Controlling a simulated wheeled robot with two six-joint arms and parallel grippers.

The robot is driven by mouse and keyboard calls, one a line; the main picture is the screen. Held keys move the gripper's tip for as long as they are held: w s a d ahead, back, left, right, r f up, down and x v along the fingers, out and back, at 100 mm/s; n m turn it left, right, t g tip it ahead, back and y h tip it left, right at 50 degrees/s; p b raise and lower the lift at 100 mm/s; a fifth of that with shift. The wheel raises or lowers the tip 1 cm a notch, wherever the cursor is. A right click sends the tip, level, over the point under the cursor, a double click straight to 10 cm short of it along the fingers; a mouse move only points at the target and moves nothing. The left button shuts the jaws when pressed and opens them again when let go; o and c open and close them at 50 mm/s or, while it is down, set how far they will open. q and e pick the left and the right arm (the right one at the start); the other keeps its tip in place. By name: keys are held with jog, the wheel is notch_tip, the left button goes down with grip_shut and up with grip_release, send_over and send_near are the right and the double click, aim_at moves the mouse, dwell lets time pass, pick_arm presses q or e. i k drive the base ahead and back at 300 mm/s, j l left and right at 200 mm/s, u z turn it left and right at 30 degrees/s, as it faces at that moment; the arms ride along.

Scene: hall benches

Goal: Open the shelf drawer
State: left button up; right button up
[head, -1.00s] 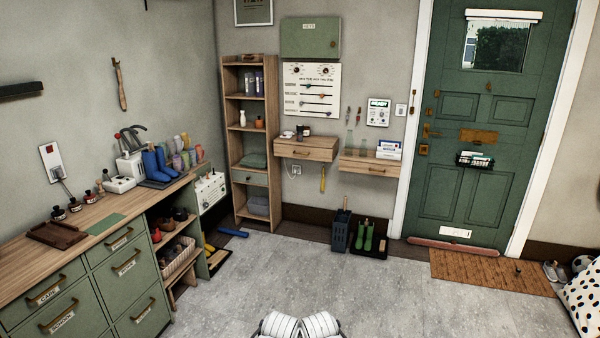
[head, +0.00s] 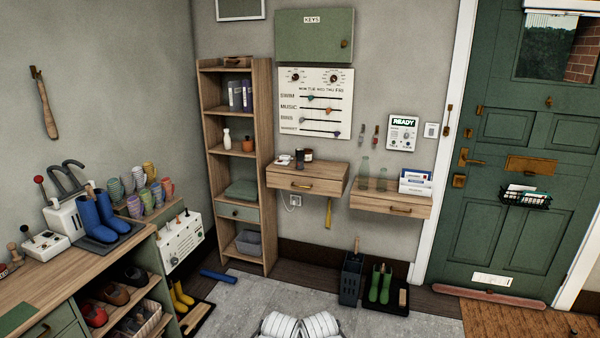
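A tall wooden shelf unit (head: 266,150) stands against the back wall, left of the middle in the head view. In its lower part is a drawer with a grey-green front (head: 238,212) and a small knob. The drawer looks shut, its front about flush with the shelf. Two wall-mounted wooden shelves, each with a drawer and handle, hang to the right: the left one (head: 306,183) and the right one (head: 390,205). Both of these look shut too. Neither of my grippers shows; only white parts of my own body show at the bottom edge.
A workbench (head: 60,277) with boots, cups and shoe cubbies runs along the left. A dark bin (head: 350,280) and a boot tray (head: 398,305) stand under the wall shelves. A blue object (head: 218,276) lies on the floor before the tall shelf. The grey floor ahead is mostly clear.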

aim_at(295, 182)
jog(key=i, duration=1.85)
jog(key=i+j+z, duration=0.1)
jog(key=i+z, duration=0.2)
jog(key=i, duration=0.2)
jog(key=z, duration=0.25)
